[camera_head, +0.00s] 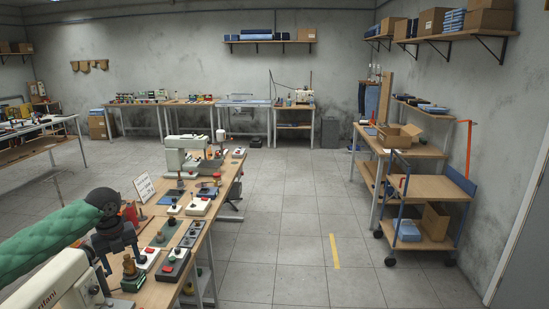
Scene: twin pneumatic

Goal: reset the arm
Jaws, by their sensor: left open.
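My left arm, in a green quilted sleeve (50,240), comes in from the left and ends in a dark wrist joint. My left gripper (122,262) is black, points down and is open over the near end of the long wooden workbench (205,243). A brass-coloured part on a green base (131,275) is just below and beside its fingers; I cannot tell whether they touch it. Nothing is clearly held. My right arm and right gripper are not in view.
A white sewing machine (50,287) is close below my left arm. Several control boxes with buttons and levers (173,266) crowd the bench, with another sewing machine (187,153) farther back. A blue cart (430,188) stands right.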

